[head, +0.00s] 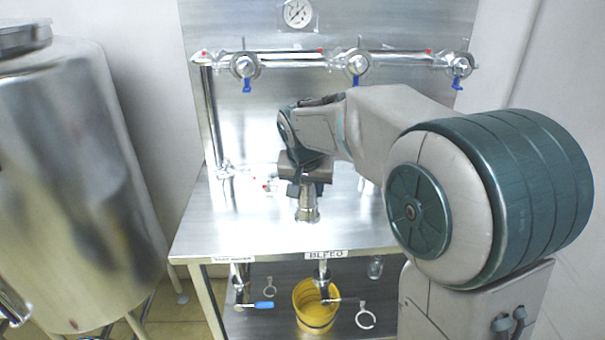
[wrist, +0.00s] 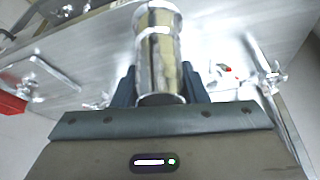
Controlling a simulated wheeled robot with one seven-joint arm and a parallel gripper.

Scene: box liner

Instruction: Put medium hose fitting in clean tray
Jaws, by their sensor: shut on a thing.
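My gripper (head: 306,186) points down over the steel table and is shut on a shiny metal hose fitting (head: 307,208). The fitting hangs upright below the fingers, its flanged end down, and seems to be above the table top. In the wrist view, the fitting (wrist: 160,45) stands out between the two dark fingers of my gripper (wrist: 160,88). I cannot clearly make out a clean tray. A flat, rectangular, tray-like outline (wrist: 40,78) shows at the left of the wrist view, but I cannot tell what it is.
The steel table (head: 230,215) has free room left of the fitting. Pipes with blue-handled valves (head: 357,65) run along the back panel. A "BLEED" label (head: 325,254) is at the front edge. A yellow bucket (head: 315,308) stands below. A large steel tank (head: 75,160) is at left.

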